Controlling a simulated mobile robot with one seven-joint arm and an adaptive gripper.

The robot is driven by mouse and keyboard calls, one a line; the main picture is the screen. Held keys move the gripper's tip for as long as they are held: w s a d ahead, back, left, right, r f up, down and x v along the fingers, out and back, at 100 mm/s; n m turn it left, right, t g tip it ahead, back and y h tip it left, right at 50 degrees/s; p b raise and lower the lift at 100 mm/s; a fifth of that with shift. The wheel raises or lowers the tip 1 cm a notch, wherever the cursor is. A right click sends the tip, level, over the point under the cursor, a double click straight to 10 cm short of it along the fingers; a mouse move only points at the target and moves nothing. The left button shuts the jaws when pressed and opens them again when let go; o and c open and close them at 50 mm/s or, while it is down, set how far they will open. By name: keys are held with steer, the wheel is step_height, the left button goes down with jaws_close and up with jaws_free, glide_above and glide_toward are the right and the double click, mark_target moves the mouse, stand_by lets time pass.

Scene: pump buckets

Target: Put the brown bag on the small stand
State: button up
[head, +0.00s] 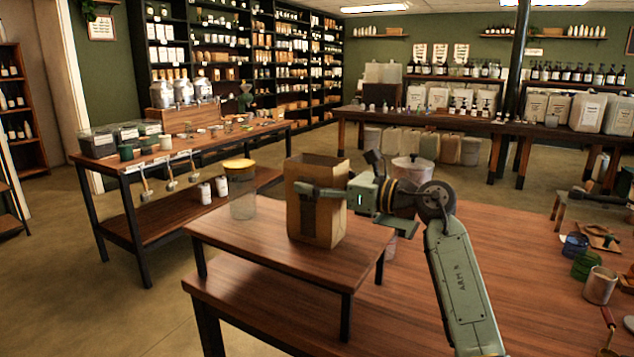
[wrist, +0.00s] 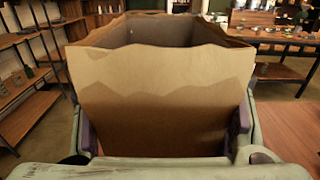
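The brown bag (head: 318,228) is an upright, open-topped paper bag with a jagged rim. In the head view it is over the small stand (head: 260,250), a low wooden table with dark legs, and its base appears to rest on the top. My gripper (head: 320,191) reaches in from the right, with one finger across the bag's near side. In the wrist view the brown bag (wrist: 155,95) fills the space between the finger pads, which press on both its sides. The gripper is shut on the bag. The bag's far side is hidden.
A clear jar with a yellow lid (head: 240,190) stands on the small stand left of the bag. A whitish bucket (head: 412,170) is behind my arm. Green and blue cups and a pale can (head: 600,286) are at the right of the big table, whose middle is clear.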

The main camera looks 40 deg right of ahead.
steer(key=shift+o, duration=0.8)
steer(key=shift+r, duration=0.1)
steer(key=shift+r+p, duration=0.25)
steer(key=shift+p, duration=0.05)
steer(key=b+v, duration=0.3)
steer(key=v, duration=0.9)
steer(key=shift+f, duration=0.15)
